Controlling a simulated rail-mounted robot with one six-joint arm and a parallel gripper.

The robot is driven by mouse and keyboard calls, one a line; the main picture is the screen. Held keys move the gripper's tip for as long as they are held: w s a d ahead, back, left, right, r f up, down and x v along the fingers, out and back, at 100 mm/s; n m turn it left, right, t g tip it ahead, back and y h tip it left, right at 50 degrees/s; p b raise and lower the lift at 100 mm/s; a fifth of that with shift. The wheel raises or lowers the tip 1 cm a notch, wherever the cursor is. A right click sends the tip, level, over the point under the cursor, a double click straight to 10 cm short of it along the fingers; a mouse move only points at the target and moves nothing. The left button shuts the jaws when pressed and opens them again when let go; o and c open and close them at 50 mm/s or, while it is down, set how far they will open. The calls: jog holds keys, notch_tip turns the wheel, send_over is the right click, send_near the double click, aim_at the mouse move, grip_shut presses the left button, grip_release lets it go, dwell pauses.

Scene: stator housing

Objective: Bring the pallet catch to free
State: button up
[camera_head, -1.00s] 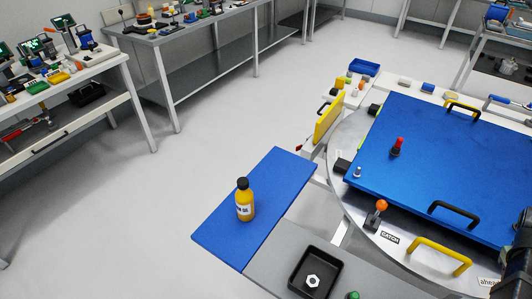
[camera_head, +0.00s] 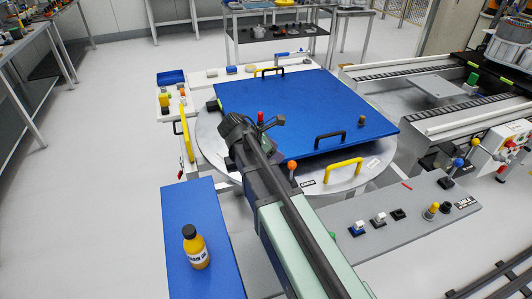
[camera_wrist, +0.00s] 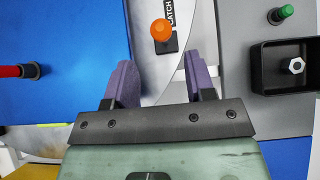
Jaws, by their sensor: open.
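The pallet catch (camera_head: 292,165) is a small lever with an orange ball knob, beside a label reading CATCH, on the round metal turntable at the blue pallet's (camera_head: 330,95) near edge. In the wrist view the orange knob (camera_wrist: 161,30) on its dark base stands ahead of my gripper (camera_wrist: 160,82), roughly in line with the gap between the fingers. The purple-grey fingers are apart, with nothing between them. In the head view my arm crosses from the bottom, left of the catch, and hides the fingers.
A red knob (camera_head: 261,117) stands on the pallet near my arm. A yellow handle (camera_head: 344,167) sits right of the catch. A yellow bottle (camera_head: 195,247) stands on the blue side plate. The wrist view shows a black tray (camera_wrist: 262,82) holding a nut.

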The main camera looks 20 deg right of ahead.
aim_at(291, 162)
jog(key=shift+b+x, duration=1.4)
jog(key=shift+x, duration=0.5)
jog(key=shift+b+x, duration=1.75)
jog(key=shift+x, duration=0.8)
jog(key=shift+a, duration=0.1)
jog(key=c, duration=0.6)
jog(key=a+f+b, duration=0.1)
jog(key=a, duration=0.1)
jog(key=a+f+b, duration=0.1)
jog(key=a, duration=0.1)
jog(key=a+f+b, duration=0.1)
jog(key=a, duration=0.2)
jog(key=shift+w, duration=0.15)
jog(key=o, duration=0.6)
jog(key=shift+d, duration=0.1)
jog(key=shift+r, duration=0.1)
